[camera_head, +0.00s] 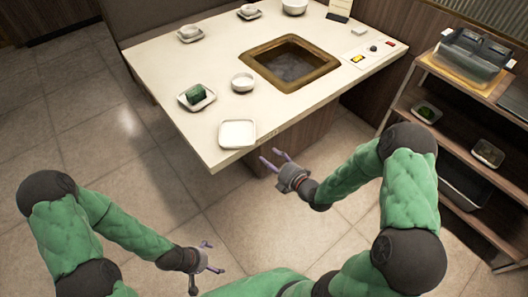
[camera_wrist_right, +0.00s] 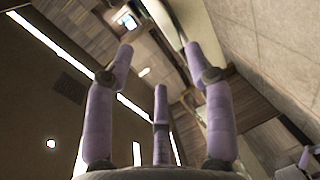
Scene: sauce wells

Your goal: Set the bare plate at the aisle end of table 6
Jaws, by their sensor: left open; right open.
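A bare white square plate (camera_head: 237,133) lies flat near the front corner of the cream table (camera_head: 180,75), at the table end closest to me. Nothing sits on it. My right gripper (camera_head: 274,160) is open and empty, just off the table's front edge, to the right of the plate and apart from it. It also shows in the right wrist view (camera_wrist_right: 160,75), with its purple fingers spread and nothing between them. My left gripper (camera_head: 214,257) is open and empty, low over the floor, well away from the table.
A plate with a dark green item (camera_head: 196,97) and a white bowl (camera_head: 242,82) stand behind the bare plate. A brass-framed grill well (camera_head: 290,63) is set in the table. A shelf cart (camera_head: 462,150) stands at the right. Tiled floor (camera_head: 100,135) is clear at left.

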